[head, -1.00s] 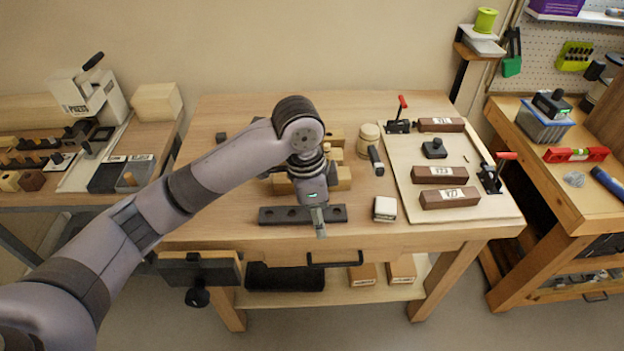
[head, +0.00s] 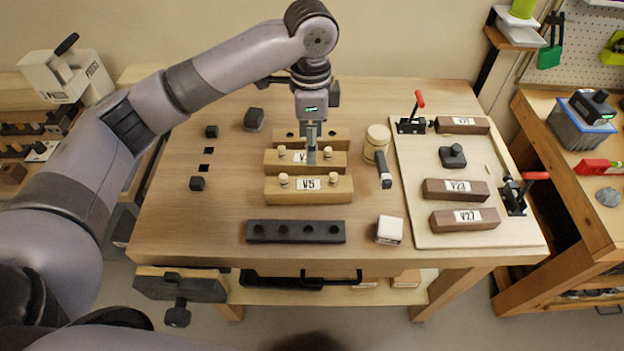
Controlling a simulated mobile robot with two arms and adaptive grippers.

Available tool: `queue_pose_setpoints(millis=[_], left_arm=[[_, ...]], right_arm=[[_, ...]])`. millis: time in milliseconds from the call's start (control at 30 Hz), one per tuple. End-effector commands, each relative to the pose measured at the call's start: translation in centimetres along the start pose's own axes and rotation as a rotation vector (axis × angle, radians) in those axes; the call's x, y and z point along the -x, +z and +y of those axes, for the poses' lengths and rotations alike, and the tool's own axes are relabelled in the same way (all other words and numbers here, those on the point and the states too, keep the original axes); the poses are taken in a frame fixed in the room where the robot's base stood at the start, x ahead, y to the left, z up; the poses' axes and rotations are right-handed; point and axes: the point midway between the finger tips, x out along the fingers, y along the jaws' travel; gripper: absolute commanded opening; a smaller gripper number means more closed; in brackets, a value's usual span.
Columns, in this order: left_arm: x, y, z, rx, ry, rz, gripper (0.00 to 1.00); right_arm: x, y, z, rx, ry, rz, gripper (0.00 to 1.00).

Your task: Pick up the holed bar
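The holed bar (head: 296,231) is a dark grey bar with several round holes along its top. It lies flat near the front edge of the wooden bench, fully visible and with nothing on it. My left gripper (head: 311,158) points down farther back, over the light wooden blocks, apart from the bar. Its fingers look narrow from this side, so I cannot tell whether they are open or shut. My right gripper is not in view.
A wooden block labelled V5 (head: 309,190) stands just behind the bar, with similar blocks behind it. A small white-topped block (head: 389,229) sits to the right. A pale board (head: 440,225) holds brown blocks and red-handled clamps. The bench's left front is clear.

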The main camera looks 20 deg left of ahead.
Motion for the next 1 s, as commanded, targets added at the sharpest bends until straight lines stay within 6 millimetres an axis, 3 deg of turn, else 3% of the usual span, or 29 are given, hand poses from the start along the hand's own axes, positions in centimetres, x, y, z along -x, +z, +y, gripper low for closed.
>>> queue_pose_setpoints(millis=[200, 300, 500, 700, 1000], left_arm=[[-4.9, 0.2, 0.1, 0.001, 0.005, -0.005, 0.52], [-7.0, 0.1, 0.1, 0.001, 0.004, -0.003, 0.52], [-9.8, 0.1, 0.0, -0.001, 0.002, -0.002, 0.52], [-11.1, 0.2, 0.0, 0.0, 0.002, -0.003, 0.52], [-15.1, 0.5, -0.2, -0.001, 0.002, -0.002, 0.52]], right_arm=[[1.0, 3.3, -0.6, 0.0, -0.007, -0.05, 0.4], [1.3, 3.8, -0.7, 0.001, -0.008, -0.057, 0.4], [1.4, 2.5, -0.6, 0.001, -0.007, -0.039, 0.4], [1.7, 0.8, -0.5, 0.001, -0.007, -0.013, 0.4], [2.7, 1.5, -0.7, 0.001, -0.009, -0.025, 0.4]])
